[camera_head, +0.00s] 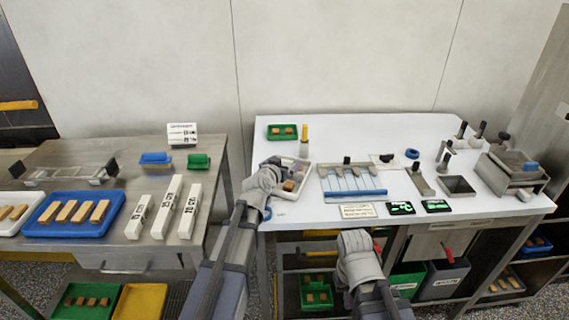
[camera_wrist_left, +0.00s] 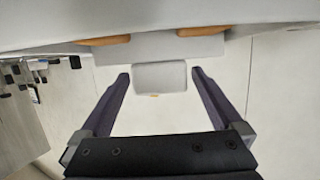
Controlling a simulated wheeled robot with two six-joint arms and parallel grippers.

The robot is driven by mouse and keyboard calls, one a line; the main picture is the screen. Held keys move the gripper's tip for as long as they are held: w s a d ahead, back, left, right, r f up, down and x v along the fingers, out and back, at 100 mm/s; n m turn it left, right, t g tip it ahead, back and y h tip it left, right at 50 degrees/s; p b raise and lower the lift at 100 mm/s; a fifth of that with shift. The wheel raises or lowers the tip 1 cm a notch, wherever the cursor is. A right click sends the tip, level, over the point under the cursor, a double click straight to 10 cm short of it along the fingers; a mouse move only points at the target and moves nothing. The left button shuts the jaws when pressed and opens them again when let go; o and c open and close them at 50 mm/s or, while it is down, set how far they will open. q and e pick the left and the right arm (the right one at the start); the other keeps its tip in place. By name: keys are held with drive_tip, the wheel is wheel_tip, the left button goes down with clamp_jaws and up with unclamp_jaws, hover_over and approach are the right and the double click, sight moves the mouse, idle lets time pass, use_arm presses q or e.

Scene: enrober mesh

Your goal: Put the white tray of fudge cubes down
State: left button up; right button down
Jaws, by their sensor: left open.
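The white tray (camera_head: 303,177) of brown fudge cubes (camera_head: 290,184) is at the left end of the white table, and appears to rest on it. My left gripper (camera_head: 266,186) is at the tray's left side and hides part of it. In the left wrist view my left gripper (camera_wrist_left: 160,75) is open, its two dark fingers on either side of a white tab. The white surface above it carries brown pieces (camera_wrist_left: 202,31).
A green tray (camera_head: 282,139) of cubes and a yellow-topped upright (camera_head: 304,135) stand behind the white tray. A rack with a blue bar (camera_head: 352,193) is close on its right. The steel table (camera_head: 120,165) on the left holds trays and white blocks (camera_head: 166,206). A gap separates both tables.

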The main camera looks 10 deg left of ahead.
use_arm(q)
drive_tip(key=shift+r, duration=0.1)
drive_tip(key=shift+s+r+p, duration=0.15)
drive_tip(key=shift+r+p, duration=0.05)
drive_tip(key=shift+p, duration=0.1)
drive_tip(key=p+v, duration=0.3)
drive_tip(key=v, duration=0.8)
drive_tip(key=shift+s, duration=0.35)
drive_tip(key=shift+f, duration=0.1)
